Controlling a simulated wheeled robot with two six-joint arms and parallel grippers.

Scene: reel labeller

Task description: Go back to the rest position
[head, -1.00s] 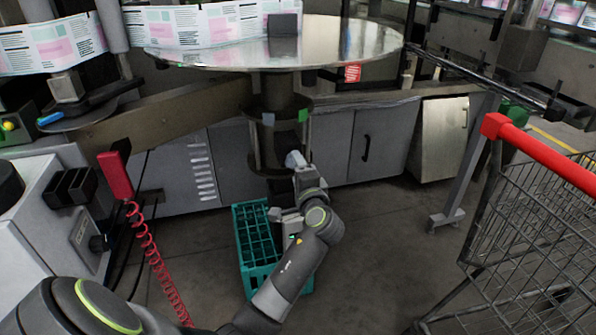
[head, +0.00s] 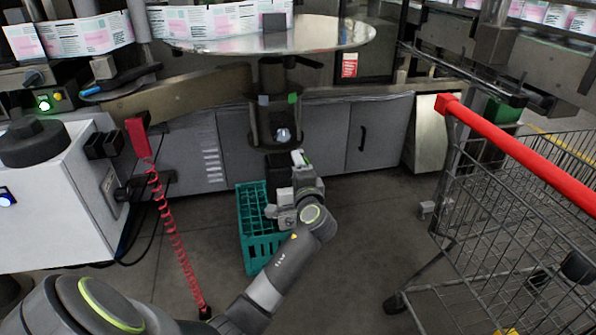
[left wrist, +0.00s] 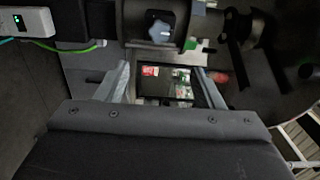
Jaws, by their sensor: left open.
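My left arm comes in from the lower left in the head view, and my left gripper (head: 281,212) is in front of the machine's central column, over or beside the green crate (head: 262,247). In the left wrist view my left gripper (left wrist: 165,85) has its two fingers spread apart with nothing held between them. Beyond the fingers is a dark opening with small red and green items, too small to make out. A pale knob (left wrist: 160,31) on the column shows above them. My right gripper is not in view.
A round metal table (head: 330,38) tops the column. A white machine (head: 60,205) with a red handle (head: 138,137) and coiled red cord stands at left. A wire cart (head: 520,235) with a red bar stands at right. Clear floor (head: 370,225) lies between the crate and cart.

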